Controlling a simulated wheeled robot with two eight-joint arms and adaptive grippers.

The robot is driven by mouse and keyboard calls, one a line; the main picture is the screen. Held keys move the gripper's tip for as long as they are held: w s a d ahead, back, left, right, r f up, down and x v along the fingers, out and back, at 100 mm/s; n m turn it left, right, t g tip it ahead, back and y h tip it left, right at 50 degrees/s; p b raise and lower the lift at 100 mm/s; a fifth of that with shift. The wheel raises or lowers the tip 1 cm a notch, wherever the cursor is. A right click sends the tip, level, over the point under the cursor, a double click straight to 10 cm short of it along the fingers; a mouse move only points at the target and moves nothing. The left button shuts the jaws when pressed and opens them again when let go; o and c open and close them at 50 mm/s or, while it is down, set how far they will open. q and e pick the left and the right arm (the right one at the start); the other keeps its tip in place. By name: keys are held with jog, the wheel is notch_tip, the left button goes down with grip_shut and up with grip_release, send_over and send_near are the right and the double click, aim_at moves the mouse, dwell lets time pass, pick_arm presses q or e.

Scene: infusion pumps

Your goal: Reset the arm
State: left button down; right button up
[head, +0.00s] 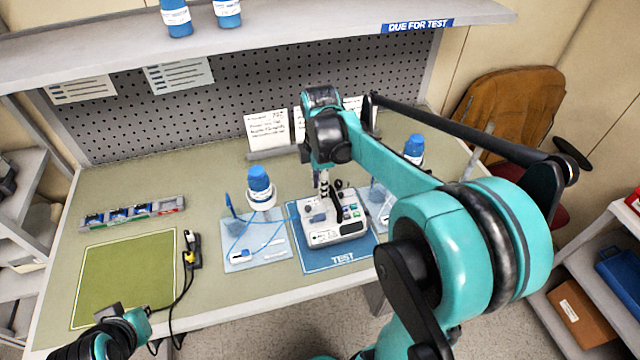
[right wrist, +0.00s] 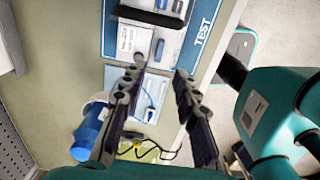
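My right arm reaches in from the right in the head view. Its gripper (head: 327,187) is over the white infusion pump (head: 335,229), which sits on the blue TEST mat (head: 345,262). In the right wrist view the right gripper (right wrist: 160,75) has its two fingers spread with nothing between them. The pump (right wrist: 146,45) and the mat (right wrist: 200,48) lie beyond the fingertips. The gripper looks apart from the pump. My left gripper (head: 108,313) shows only partly at the bottom left of the head view, and its fingers are not clear.
A blue-capped bottle (head: 260,188) stands by a light blue tray (head: 255,253) left of the mat. Another blue bottle (head: 414,149) is behind my right arm. A green mat (head: 125,275), a tray strip (head: 133,213) and a black cable (head: 190,265) lie to the left.

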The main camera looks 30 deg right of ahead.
jog(key=shift+r, duration=0.35)
jog(key=s+a+f+m+t+b, duration=0.7)
jog(key=s+a+m, duration=0.3)
jog(key=m, duration=0.5)
jog(key=shift+s+a+f, duration=0.2)
jog(key=shift+s+a, duration=0.05)
jog(key=shift+s, duration=0.45)
